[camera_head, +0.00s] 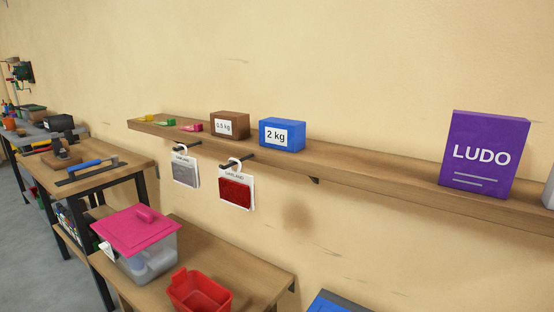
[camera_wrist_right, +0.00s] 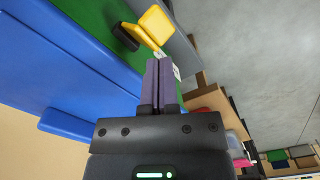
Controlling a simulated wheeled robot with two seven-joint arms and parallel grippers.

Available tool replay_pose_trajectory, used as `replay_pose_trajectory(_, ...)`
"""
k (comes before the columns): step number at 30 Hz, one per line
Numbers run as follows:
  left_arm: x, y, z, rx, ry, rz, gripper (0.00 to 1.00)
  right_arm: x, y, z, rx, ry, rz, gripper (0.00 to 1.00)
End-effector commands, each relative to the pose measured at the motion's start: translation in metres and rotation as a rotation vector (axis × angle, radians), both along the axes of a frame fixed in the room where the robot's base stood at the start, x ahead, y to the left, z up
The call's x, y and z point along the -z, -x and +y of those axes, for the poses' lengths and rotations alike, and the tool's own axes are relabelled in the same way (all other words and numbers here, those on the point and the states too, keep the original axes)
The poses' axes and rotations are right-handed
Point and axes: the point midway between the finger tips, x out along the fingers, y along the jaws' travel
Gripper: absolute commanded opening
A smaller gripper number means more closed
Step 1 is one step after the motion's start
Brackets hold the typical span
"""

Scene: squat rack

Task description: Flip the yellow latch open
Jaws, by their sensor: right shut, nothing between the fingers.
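The yellow latch (camera_wrist_right: 157,24) shows at the top of the right wrist view, with a wide square pad and a narrower yellow arm beside a black block (camera_wrist_right: 125,37). It stands out from a green surface (camera_wrist_right: 108,50). My right gripper (camera_wrist_right: 158,62) has its two purple-grey fingers together with nothing between them. Its fingertips are just below the latch in the picture; I cannot tell whether they touch it. A small white label is partly hidden behind the fingertips. The latch does not show in the head view, and neither gripper does.
Large blue panels (camera_wrist_right: 50,62) fill the left of the wrist view; a grey bar (camera_wrist_right: 183,30) runs beside the green surface. In the head view, a wall shelf (camera_head: 340,160) holds boxes, including a purple LUDO box (camera_head: 484,153). A pink-lidded bin (camera_head: 138,240) and red basket (camera_head: 198,292) stand below.

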Motion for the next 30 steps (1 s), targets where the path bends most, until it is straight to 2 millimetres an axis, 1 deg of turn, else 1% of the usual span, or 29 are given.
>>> replay_pose_trajectory(20, 0.009, -0.001, 0.003, 0.003, -0.005, 0.0, 0.59, 0.014, 0.0, 0.0, 0.0, 0.0, 0.001, 0.0)
replay_pose_trajectory(30, 0.011, 0.004, 0.004, 0.004, -0.006, 0.01, 0.59, 0.019, 0.0, 0.0, 0.0, 0.0, 0.0, 0.0)
